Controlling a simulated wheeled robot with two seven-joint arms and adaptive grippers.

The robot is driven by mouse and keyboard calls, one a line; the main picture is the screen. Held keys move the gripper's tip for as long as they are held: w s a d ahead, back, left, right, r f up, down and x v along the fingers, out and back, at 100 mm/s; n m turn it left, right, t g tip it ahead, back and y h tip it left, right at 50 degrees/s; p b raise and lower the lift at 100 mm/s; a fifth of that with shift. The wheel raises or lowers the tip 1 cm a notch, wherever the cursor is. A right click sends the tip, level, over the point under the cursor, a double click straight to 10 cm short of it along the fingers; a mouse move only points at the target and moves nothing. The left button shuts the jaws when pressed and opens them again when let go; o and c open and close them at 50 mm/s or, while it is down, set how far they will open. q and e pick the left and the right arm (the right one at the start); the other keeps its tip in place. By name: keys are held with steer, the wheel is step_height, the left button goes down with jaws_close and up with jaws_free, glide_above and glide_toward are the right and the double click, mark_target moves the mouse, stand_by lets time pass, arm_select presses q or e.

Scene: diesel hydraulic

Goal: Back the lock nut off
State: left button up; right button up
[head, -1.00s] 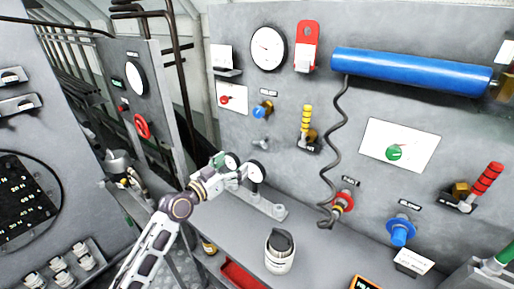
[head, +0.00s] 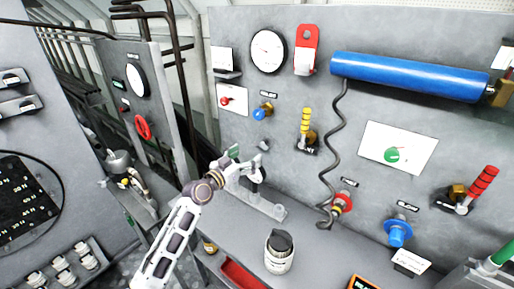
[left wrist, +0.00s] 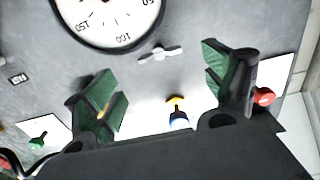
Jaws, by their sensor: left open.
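A small grey wing-shaped nut (head: 264,145) sits on the wall panel below the blue valve. In the left wrist view, which is upside down, the wing nut (left wrist: 161,53) shows beyond and between the fingertips, near the gauge rim. I cannot tell for sure that it is the lock nut. My left gripper (head: 246,161) is by the gauge on the stand, in front of the panel. In the wrist view its green-padded fingers (left wrist: 165,88) are spread wide with nothing between them, apart from the nut. My right gripper is out of view.
A gauge (left wrist: 105,15) is close to the fingers. Its grey stand (head: 265,207) is on the bench, with a dark-topped canister (head: 279,255) in front. A blue-and-yellow valve (left wrist: 178,115) and red knob (left wrist: 263,96) are on the panel. A coiled cable (head: 333,150) hangs right.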

mark_target(263, 144)
arm_select(q)
steer(key=x, duration=0.6)
steer(key=shift+w+d+p, duration=0.2)
steer(key=shift+w+p, duration=0.05)
steer(key=shift+p, duration=0.2)
steer(key=shift+c, duration=0.3)
steer(key=c, duration=1)
